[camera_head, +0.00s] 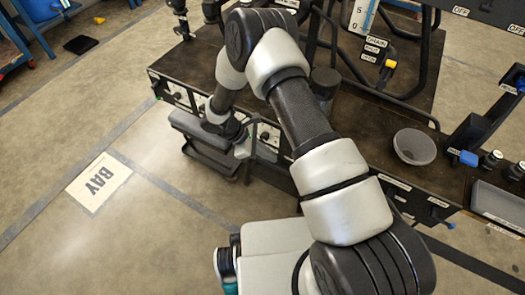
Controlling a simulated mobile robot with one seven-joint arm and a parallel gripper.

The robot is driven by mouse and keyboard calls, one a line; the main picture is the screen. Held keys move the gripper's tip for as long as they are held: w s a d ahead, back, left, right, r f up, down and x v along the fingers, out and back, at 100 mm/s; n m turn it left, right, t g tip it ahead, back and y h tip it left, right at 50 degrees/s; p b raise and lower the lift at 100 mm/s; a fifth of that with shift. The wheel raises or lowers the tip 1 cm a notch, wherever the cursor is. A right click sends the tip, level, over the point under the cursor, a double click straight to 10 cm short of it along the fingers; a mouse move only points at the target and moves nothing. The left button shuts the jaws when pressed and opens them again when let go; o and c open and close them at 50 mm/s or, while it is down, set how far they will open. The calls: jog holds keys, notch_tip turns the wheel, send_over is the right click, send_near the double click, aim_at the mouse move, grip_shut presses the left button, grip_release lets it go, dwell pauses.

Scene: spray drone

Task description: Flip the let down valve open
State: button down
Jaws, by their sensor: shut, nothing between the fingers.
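I cannot tell for sure which fitting is the let down valve, as most labels are too small to read. A valve with a yellow handle (389,65) stands by a sign that seems to read DRAIN, at the upper right. A blue-ended valve (466,158) sits on the right part of the dark bench. My gripper (243,149) is low at the bench's front panel, left of centre. It is shut and empty, and partly hidden by my wrist. It is far to the left of both valves.
The dark bench (455,190) carries a grey bowl (414,146), black pipes (422,60) and a grey tray (498,206). My arm hides much of the bench's middle. The floor at the left is open, with a BAY sign (99,183).

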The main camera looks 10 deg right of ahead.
jog(key=d+f, duration=0.2)
jog(key=d, duration=0.3)
jog(key=shift+s+d+f+b, duration=0.3)
jog(key=shift+s+b, duration=0.05)
jog(key=shift+b, duration=0.05)
